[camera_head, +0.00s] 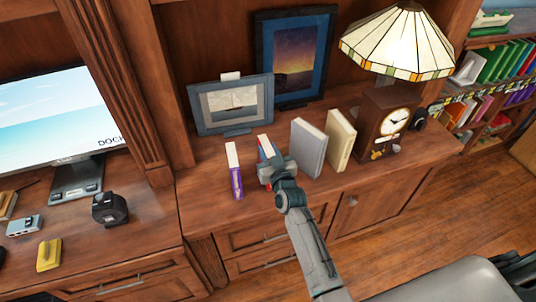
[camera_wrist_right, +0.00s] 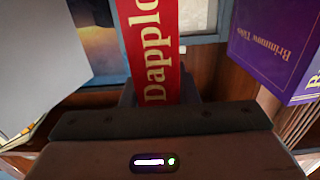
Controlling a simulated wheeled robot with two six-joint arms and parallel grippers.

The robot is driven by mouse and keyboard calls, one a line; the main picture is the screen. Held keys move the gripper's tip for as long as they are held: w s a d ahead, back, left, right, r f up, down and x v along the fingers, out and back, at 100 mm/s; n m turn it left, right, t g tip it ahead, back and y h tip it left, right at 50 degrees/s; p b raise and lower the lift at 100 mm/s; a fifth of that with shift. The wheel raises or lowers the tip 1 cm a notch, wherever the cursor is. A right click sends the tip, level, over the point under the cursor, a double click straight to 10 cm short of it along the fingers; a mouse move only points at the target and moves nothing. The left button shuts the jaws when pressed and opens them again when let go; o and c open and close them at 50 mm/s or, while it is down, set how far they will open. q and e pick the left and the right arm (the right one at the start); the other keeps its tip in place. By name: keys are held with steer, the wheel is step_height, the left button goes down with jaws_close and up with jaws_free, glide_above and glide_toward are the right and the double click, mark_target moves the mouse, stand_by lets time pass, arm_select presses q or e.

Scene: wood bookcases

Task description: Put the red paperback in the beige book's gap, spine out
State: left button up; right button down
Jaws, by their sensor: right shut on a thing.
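The red paperback (camera_head: 265,146) stands upright between the purple book (camera_head: 234,171) and the grey book (camera_head: 308,149). My right gripper (camera_head: 272,168) is shut on it from the front. In the right wrist view the red spine (camera_wrist_right: 155,50) with pale lettering faces my gripper. The gripper hides the book's lower part, so I cannot tell whether it rests on the cabinet top. The beige book (camera_head: 340,141) stands upright to the right of the grey book, with a narrow space between them. My left gripper is not in view.
The purple book (camera_wrist_right: 268,45) is close on the right in the wrist view. Two framed pictures (camera_head: 233,105) (camera_head: 294,60) stand behind the books. A clock (camera_head: 393,122) and a stained-glass lamp (camera_head: 398,42) stand to the right. The cabinet top (camera_head: 205,205) is bare at its front left.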

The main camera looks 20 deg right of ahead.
steer(key=r, duration=0.3)
steer(key=shift+s+r, duration=0.1)
steer(key=shift+s, duration=0.15)
steer(key=s+d+r+b, duration=0.1)
steer(key=s+b, duration=0.3)
steer(key=s, duration=1.1)
steer(key=shift+s+d+r+b, duration=0.25)
steer(key=shift+d+b, duration=0.05)
steer(key=shift+d, duration=0.15)
